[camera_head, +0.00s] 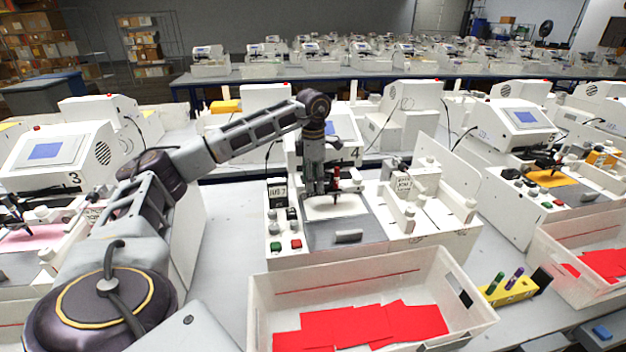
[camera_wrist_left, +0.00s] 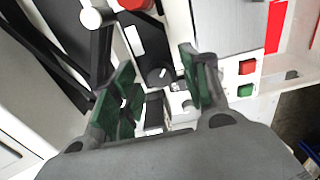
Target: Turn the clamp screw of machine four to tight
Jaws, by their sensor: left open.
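Machine four (camera_head: 377,236) is the white plotter in the middle of the head view, with a "4" on its housing. My left gripper (camera_head: 318,190) points down over its left part, near the pen carriage with a red part (camera_head: 336,183). In the left wrist view the gripper (camera_wrist_left: 160,90) has its two green-padded fingers apart with nothing held. A dark round knob with a white mark (camera_wrist_left: 160,75) shows beyond and between the fingers, apart from them. I cannot tell for sure which part is the clamp screw. My right gripper is not in view.
A white bin (camera_head: 262,296) with red sheets stands in front of machine four. Green (camera_head: 275,246) and red (camera_head: 296,244) buttons sit on its front left panel. A yellow pen holder (camera_head: 510,291) stands at right. Machine three (camera_head: 62,150) and another plotter (camera_head: 522,125) flank it.

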